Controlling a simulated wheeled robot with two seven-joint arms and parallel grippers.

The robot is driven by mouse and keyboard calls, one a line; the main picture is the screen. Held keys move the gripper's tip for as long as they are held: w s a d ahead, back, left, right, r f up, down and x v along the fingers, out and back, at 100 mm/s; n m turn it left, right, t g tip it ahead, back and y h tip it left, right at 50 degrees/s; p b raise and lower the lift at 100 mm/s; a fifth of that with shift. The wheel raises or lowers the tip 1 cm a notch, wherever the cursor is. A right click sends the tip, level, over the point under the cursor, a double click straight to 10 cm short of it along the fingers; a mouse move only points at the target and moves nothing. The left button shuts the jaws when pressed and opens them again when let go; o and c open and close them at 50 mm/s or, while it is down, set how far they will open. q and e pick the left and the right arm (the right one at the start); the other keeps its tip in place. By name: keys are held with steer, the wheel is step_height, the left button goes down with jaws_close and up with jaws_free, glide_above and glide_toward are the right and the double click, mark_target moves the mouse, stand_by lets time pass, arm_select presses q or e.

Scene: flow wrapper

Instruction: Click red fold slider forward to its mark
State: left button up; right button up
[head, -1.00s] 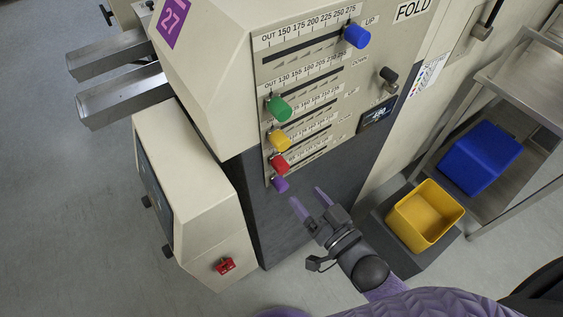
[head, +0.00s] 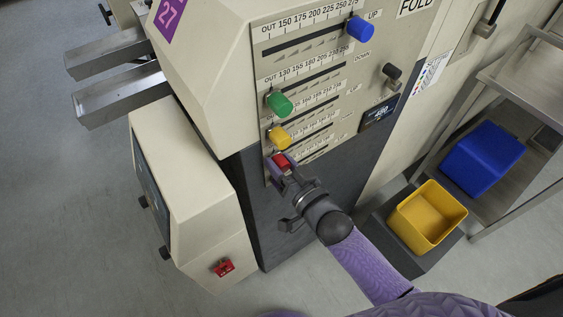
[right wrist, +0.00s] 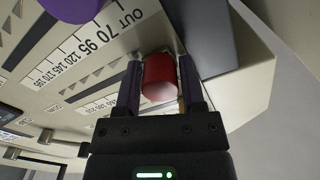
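The red fold slider knob (right wrist: 160,78) is at the OUT end of its scale, the left end in the head view. There the knob (head: 281,161) is partly hidden by my right gripper (head: 278,168). In the right wrist view my right gripper (right wrist: 163,80) has one finger on each side of the red knob. A narrow gap shows beside the right finger, so it looks open around the knob rather than clamped. The slider's mark cannot be made out. My left gripper is not in view.
Above the red knob are the yellow knob (head: 279,138), green knob (head: 279,104) and blue knob (head: 360,29). The purple knob (right wrist: 72,8) is close by in the right wrist view. A yellow bin (head: 426,216) and a blue bin (head: 483,158) stand to the right.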

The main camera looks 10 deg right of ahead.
jaws_close()
steer(key=w+d, duration=0.1)
steer(key=d, duration=0.2)
steer(key=w+d+b, duration=0.1)
steer(key=d, duration=0.2)
steer(key=w+d, duration=0.1)
steer(key=d, duration=0.3)
steer(key=shift+w, duration=0.35)
steer(key=o, duration=0.5)
jaws_free()
steer(key=p, duration=0.2)
glide_toward(314, 133)
steer(key=v, duration=0.3)
